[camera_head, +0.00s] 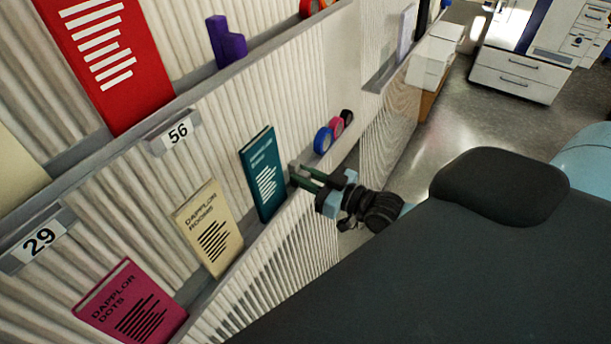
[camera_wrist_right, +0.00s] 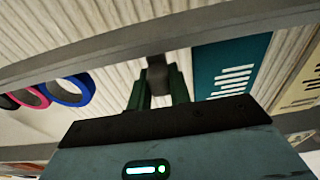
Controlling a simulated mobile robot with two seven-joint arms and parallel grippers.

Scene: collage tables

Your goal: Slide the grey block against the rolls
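The grey block (camera_wrist_right: 157,75) is between the fingertips of my right gripper (camera_wrist_right: 160,88) in the right wrist view, with a finger against each side. In the head view my right gripper (camera_head: 303,176) is at the ledge beside the teal book, and its fingers largely hide the block. The rolls are a blue roll (camera_head: 323,141), a pink roll (camera_head: 337,126) and a black roll (camera_head: 347,116), standing side by side on the same ledge. A stretch of ledge separates the block from the blue roll, which also shows in the wrist view (camera_wrist_right: 71,103). My left gripper is out of view.
The teal book (camera_head: 264,178) leans on the ribbed wall close to my right gripper, on the side away from the rolls. A cream book (camera_head: 208,226) and a magenta book (camera_head: 128,303) stand further along. The ledge between gripper and blue roll looks clear.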

